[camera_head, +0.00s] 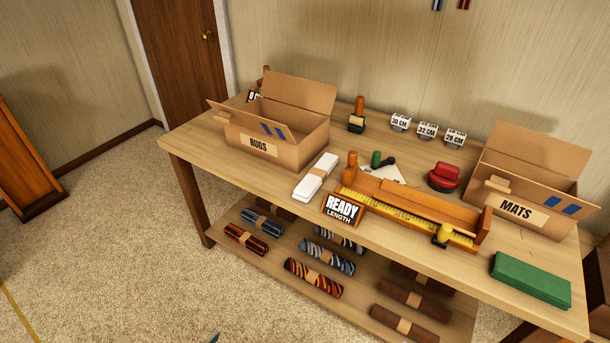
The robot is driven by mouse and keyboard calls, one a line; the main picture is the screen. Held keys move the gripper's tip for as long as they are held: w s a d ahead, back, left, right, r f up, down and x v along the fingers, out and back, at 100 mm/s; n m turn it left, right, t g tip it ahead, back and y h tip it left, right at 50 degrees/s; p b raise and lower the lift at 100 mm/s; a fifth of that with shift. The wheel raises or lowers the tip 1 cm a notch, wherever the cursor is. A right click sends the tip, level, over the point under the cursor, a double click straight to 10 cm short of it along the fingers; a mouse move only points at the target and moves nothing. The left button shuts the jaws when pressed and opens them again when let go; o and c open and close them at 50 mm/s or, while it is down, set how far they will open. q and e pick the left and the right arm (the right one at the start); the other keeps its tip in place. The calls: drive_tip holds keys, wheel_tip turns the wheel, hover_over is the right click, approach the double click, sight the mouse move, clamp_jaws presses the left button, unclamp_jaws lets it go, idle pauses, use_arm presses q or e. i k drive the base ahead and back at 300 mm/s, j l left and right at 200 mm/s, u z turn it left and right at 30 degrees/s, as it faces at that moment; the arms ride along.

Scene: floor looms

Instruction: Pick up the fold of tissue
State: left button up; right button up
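Neither of my grippers can be made out in the head view. A small grey-green tip (212,338) shows at the bottom edge, too little to identify.
An open MATS box (516,209) stands at the right, with a green folded cloth (531,279) in front. Stamps, a red pad (443,177) and centimetre tags (427,131) stand at the back. Several banded rolls (313,278) lie on the lower shelf.

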sight(316, 175)
drive_tip(key=i+j, duration=0.15)
drive_tip(key=j, duration=0.2)
drive_tip(key=i+j, duration=0.15)
drive_tip(key=j, duration=0.25)
drive_tip(key=i+j+z, duration=0.15)
drive_tip(key=j, duration=0.15)
drive_tip(key=j+z, duration=0.1)
drive_tip(key=j, duration=0.15)
drive_tip(key=i+j+z, duration=0.15)
drive_tip(key=j, duration=0.15)
